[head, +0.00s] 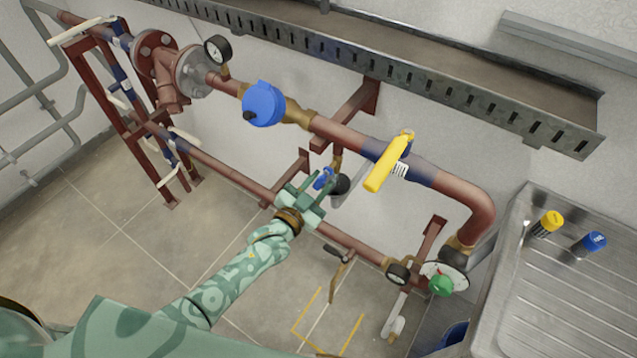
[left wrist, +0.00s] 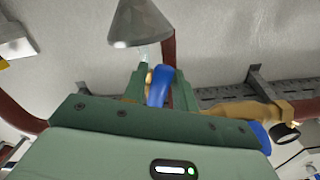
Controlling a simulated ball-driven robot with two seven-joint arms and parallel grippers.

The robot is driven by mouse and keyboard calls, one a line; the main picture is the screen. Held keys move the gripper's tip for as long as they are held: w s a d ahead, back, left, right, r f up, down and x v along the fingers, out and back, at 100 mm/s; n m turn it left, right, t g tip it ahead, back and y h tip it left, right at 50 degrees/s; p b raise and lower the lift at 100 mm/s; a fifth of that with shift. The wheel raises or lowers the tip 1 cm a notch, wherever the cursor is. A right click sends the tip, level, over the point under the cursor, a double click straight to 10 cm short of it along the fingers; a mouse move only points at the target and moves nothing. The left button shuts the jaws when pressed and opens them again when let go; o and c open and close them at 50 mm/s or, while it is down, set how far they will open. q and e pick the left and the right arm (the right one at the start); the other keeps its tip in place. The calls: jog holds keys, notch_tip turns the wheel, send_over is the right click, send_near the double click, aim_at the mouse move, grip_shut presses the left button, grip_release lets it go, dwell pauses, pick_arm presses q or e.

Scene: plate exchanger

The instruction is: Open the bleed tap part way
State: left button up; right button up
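The bleed tap's small blue handle (head: 323,178) is on the branch below the upper red pipe, near the middle of the head view. My left gripper (head: 309,188) is right at it, its fingers spread. In the left wrist view the blue handle (left wrist: 158,86) stands between the two fingers of my left gripper (left wrist: 160,82), with brass behind it. A gap shows on the handle's left side; contact on its right side is unclear. A grey cone (left wrist: 140,24) is close beyond the fingertips. My right gripper is not in view.
A yellow lever (head: 387,165) and a blue round device (head: 263,104) sit on the upper pipe. The lower red pipe (head: 230,175) runs past my left gripper. A slotted metal tray (head: 440,75) is above.

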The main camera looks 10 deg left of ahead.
pick_arm(q)
jog(key=p+v, duration=0.2)
jog(key=v, duration=1.4)
jog(key=shift+s+r, duration=0.1)
jog(key=shift+s, duration=0.05)
jog(key=s+a+f+n+g+y, duration=0.1)
jog(key=s+a+f+g+y, duration=0.25)
jog(key=f, duration=0.65)
jog(key=s+a+f+n+g, duration=0.15)
jog(key=s+f+g, duration=0.35)
jog(key=f, duration=0.5)
jog(key=s+a+f+g+y, duration=0.1)
jog(key=s+f+g, duration=0.1)
jog(key=s+f, duration=0.3)
jog(key=s+a+f+n+g+b, duration=0.1)
jog(key=s+f+g, duration=0.2)
jog(key=s, duration=0.9)
jog(key=s+a+f+n+g+y+b, duration=0.1)
jog(key=s+f+g, duration=0.1)
jog(key=s+f, duration=0.4)
jog(key=s, duration=0.2)
jog(key=shift+s+a+f+g+y, duration=0.2)
jog(key=shift+s+f+g+y, duration=0.1)
jog(key=shift+s+g+y, duration=0.05)
